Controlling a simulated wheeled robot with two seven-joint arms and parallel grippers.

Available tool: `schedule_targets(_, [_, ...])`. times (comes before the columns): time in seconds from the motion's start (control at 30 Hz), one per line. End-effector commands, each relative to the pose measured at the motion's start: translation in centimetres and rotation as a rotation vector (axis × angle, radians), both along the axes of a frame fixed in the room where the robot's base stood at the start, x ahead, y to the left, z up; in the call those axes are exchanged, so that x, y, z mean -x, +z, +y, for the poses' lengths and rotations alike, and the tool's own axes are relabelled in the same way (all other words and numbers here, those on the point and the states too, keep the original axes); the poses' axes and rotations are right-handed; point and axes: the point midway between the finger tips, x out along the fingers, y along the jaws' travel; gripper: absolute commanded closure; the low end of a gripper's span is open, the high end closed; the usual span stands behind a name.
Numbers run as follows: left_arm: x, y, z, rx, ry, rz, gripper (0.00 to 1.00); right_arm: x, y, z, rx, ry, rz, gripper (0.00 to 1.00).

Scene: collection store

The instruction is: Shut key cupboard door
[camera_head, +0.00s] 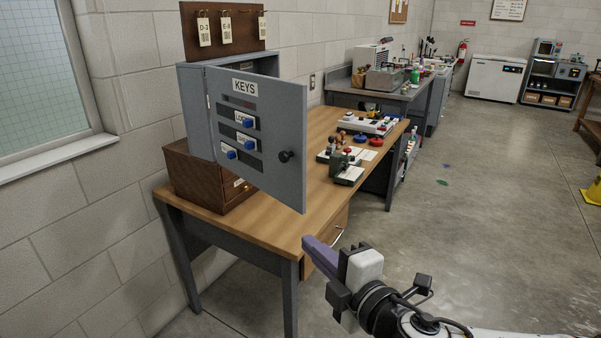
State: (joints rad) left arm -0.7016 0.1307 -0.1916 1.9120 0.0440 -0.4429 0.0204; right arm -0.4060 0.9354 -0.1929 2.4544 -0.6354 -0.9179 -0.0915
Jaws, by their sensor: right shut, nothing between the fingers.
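The grey key cupboard (197,112) stands on a brown wooden box on the desk, against the wall. Its grey door (282,120), with a KEYS label, blue-marked labels and a round black knob (286,156), stands open, its knob edge swung out over the desk. The inside of the cupboard is hidden behind it. My right gripper (312,246) has purple fingers, shut and empty. It shows below and right of the door's lower corner, in front of the desk's front edge, apart from the door. My left gripper is not in view.
The wooden desk (262,233) has free room in front of the brown box (190,180). A green device (346,170) and stamps stand right of the door. A tag board (224,30) hangs above the cupboard. The floor at right is mostly clear.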

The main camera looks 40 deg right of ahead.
Motion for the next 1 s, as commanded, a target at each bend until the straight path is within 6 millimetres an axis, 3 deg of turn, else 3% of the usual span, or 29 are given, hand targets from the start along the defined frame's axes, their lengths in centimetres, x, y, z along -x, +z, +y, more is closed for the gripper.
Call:
schedule_targets(0.03, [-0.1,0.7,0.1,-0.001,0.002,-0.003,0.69,-0.1,2.9,0.1,0.056,0.012,-0.046,1.0])
schedule_targets(0.1, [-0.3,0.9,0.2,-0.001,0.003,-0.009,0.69,-0.1,4.9,0.2,0.104,0.016,-0.087,1.0])
schedule_targets(0.2, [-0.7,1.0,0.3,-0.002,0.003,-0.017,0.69,-0.3,6.0,0.2,0.131,0.018,-0.113,1.0])
schedule_targets(0.47, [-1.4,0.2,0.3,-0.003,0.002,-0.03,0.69,-2.8,5.9,-0.1,0.133,0.016,-0.117,1.0])
schedule_targets(0.9, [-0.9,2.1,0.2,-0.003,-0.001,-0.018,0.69,-10.0,6.2,-1.0,0.127,0.015,-0.113,1.0])
schedule_targets(1.0, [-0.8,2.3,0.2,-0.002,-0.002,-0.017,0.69,-10.2,5.9,-2.5,0.135,0.015,-0.107,1.0])
